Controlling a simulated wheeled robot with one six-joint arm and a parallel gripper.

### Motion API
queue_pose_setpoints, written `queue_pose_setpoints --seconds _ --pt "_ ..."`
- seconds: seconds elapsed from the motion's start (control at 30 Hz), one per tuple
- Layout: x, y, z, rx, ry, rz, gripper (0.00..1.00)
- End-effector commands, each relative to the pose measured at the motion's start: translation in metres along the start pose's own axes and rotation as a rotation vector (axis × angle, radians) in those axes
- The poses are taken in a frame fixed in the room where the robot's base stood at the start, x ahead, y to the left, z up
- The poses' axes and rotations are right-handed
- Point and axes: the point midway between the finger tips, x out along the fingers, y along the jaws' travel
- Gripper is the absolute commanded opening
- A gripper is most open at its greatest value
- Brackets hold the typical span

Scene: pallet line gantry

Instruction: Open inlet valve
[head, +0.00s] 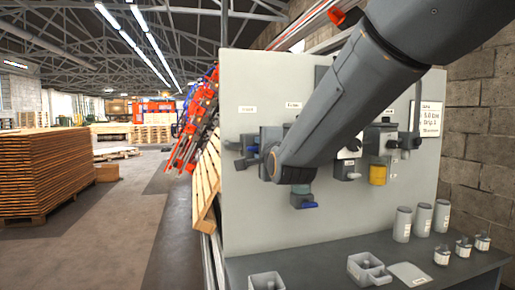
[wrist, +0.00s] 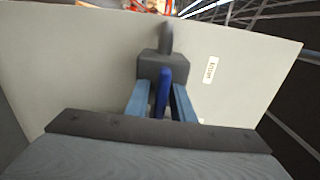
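The inlet valve shows in the wrist view as a dark grey valve body (wrist: 163,68) with a grey pipe stub and a blue lever handle (wrist: 163,92). My gripper (wrist: 162,102) is open, with its two blue-grey fingers on either side of the blue handle. A gap shows between the left finger and the handle; contact on the right side is hard to tell. In the head view the valve (head: 250,144) is at the left of the grey panel, below a small label.
The grey panel (head: 335,228) carries other fittings, including a lower blue handle (head: 307,206) and a yellow cup (head: 378,174). The bench (head: 330,265) below holds grey canisters (head: 402,224) and small boxes (head: 369,268). Wooden pallets (head: 206,185) stand beside the panel's left edge.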

Motion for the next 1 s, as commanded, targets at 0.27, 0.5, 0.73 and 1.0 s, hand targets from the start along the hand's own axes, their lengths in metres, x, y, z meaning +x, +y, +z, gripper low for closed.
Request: queue_pose_setpoints --seconds 0.27,0.5,0.73,1.0 --pt "0.000 -0.001 0.000 -0.001 0.000 -0.001 0.29" --pt "-0.014 -0.001 0.000 -0.001 0.000 -0.003 0.29" --pt "-0.049 0.000 0.000 0.000 0.000 -0.002 0.29" --pt "-0.075 0.000 0.000 -0.001 0.000 -0.001 0.29"
